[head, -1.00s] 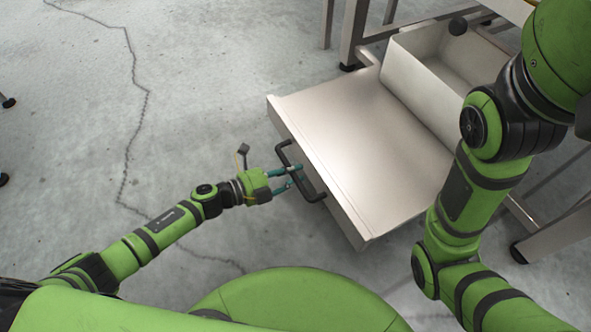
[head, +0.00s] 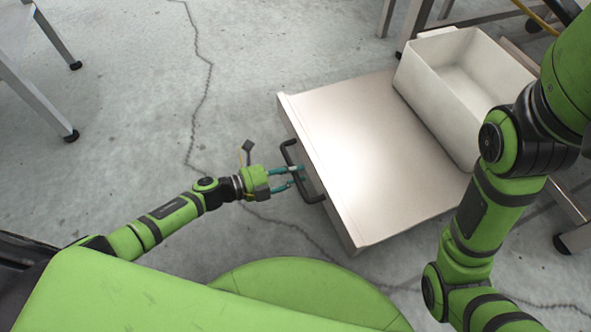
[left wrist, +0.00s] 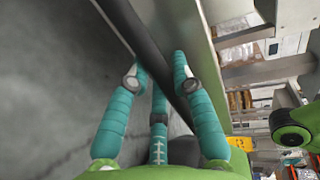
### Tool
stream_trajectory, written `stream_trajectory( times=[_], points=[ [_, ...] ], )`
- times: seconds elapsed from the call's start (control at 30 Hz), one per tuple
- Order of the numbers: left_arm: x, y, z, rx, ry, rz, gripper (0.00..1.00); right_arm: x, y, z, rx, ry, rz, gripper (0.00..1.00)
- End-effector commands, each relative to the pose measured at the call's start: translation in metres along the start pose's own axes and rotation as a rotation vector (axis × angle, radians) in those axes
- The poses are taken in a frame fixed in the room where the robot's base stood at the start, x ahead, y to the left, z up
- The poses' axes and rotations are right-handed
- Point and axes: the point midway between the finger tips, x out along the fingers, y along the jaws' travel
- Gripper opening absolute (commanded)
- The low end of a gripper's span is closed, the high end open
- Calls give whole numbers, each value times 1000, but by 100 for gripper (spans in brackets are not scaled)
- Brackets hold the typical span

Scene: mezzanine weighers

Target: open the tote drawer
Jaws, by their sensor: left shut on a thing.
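The tote drawer (head: 372,150), a wide flat metal tray, stands pulled out from under a metal-legged frame in the head view. A white open-topped tote (head: 425,95), empty as far as I see, sits at its far end. The drawer's dark bar handle (head: 288,158) is on its front edge. My left gripper (head: 302,177) is shut on this handle. In the left wrist view its teal fingers (left wrist: 160,68) close around the dark handle bar (left wrist: 140,38), beside the drawer's pale front (left wrist: 205,55). My right arm shows at the right, but its gripper is out of view.
Metal legs (head: 55,115) of another stand show at the upper left. A frame leg with a black foot (head: 573,240) stands right of the drawer. The cracked concrete floor (head: 240,90) is clear left of the drawer.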

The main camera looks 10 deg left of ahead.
Motion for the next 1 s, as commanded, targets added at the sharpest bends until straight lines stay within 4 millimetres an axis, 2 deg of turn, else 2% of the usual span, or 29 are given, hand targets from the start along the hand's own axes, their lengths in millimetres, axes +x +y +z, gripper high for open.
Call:
stream_trajectory(
  times=[0.43,0.47,0.5,0.87,1.0],
  points=[
    [-1,1,1,0,-2,2,0,-2,0,3,2,-12,0,40],
    [-1,1,1,0,-2,2,31,-2,0,3,2,-13,0,40],
    [-1,1,1,0,-2,1,47,-2,0,3,2,-13,-1,40],
    [-2,0,0,0,-1,1,49,0,-1,2,1,-6,-7,40],
    [-14,1,0,0,-1,2,49,0,-1,2,1,-7,-5,40]
  ],
)
